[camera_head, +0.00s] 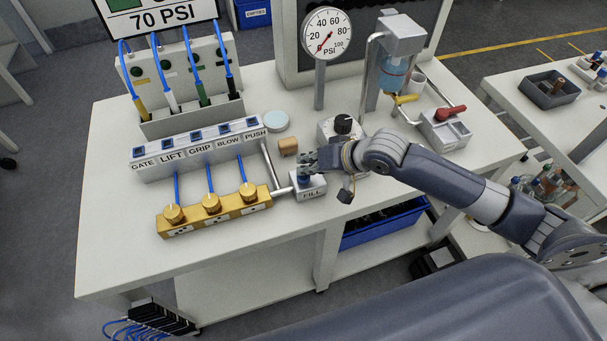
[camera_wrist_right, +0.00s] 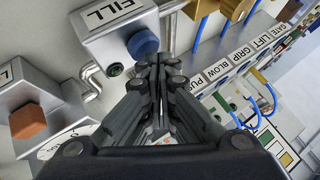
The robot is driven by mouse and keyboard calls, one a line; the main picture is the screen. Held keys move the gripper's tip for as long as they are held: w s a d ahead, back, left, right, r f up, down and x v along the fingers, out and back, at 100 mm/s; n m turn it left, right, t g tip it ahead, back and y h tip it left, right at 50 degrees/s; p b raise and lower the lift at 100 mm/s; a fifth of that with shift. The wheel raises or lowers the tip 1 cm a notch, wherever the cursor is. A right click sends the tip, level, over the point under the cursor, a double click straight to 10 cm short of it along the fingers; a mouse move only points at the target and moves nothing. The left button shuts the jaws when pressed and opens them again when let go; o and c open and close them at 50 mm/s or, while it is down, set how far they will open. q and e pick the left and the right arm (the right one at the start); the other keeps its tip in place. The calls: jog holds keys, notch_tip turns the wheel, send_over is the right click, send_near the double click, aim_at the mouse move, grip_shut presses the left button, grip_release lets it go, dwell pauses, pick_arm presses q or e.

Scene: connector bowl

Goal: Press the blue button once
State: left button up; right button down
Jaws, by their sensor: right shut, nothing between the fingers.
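The blue button (camera_wrist_right: 143,44) is a round cap on the grey box labelled FILL (camera_wrist_right: 115,22). In the head view the FILL box (camera_head: 311,193) stands near the front edge of the table, and the blue button (camera_head: 304,182) shows just below my right gripper. My right gripper (camera_head: 308,164) is shut and empty, reaching in from the right. In the wrist view its fingertips (camera_wrist_right: 152,64) lie right beside the button's edge; I cannot tell whether they touch it. My left gripper is not in view.
A gold valve block (camera_head: 213,208) with several knobs stands left of the FILL box. A labelled switch row (camera_head: 200,148) lies behind it. A black-knobbed regulator (camera_head: 342,126) and a pressure gauge (camera_head: 327,34) stand behind my gripper. The table's left front (camera_head: 110,240) is clear.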

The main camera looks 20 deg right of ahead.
jog(key=shift+f, duration=0.5)
dwell(0.4)
jog(key=shift+r, duration=0.1)
jog(key=shift+r+p, duration=0.9)
jog(key=shift+p, duration=0.35)
notch_tip(320, 180, up, 5)
jog(key=p, duration=0.6)
jog(key=shift+r, duration=0.1)
